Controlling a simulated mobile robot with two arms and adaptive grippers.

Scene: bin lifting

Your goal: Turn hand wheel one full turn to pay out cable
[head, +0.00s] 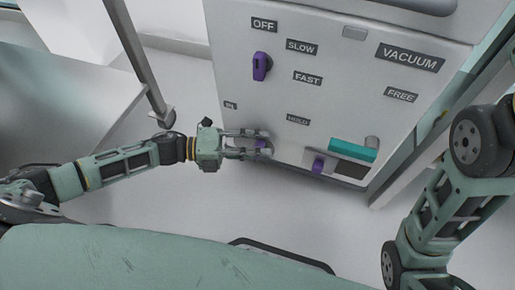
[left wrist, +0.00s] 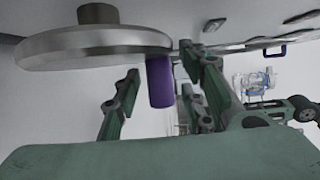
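The hand wheel (left wrist: 95,48) is a flat metal disc on a dark hub, in the upper left of the left wrist view. A purple handle (left wrist: 160,82) sticks out from near its rim. In the head view the handle (head: 261,144) shows low on the panel, and the disc is mostly hidden by my fingers. My left gripper (head: 264,143) is at the handle, with a finger on each side of it. In the left wrist view the fingers (left wrist: 160,68) are spread, with gaps beside the handle. My right gripper is out of view. No cable can be made out.
The grey panel (head: 240,85) carries labels such as OFF, SLOW, FAST and VACUUM. A purple knob (head: 261,66) sits above the wheel. A purple lever (head: 318,166) and a teal block (head: 352,149) are to its right. A metal post (head: 138,55) stands left of the panel.

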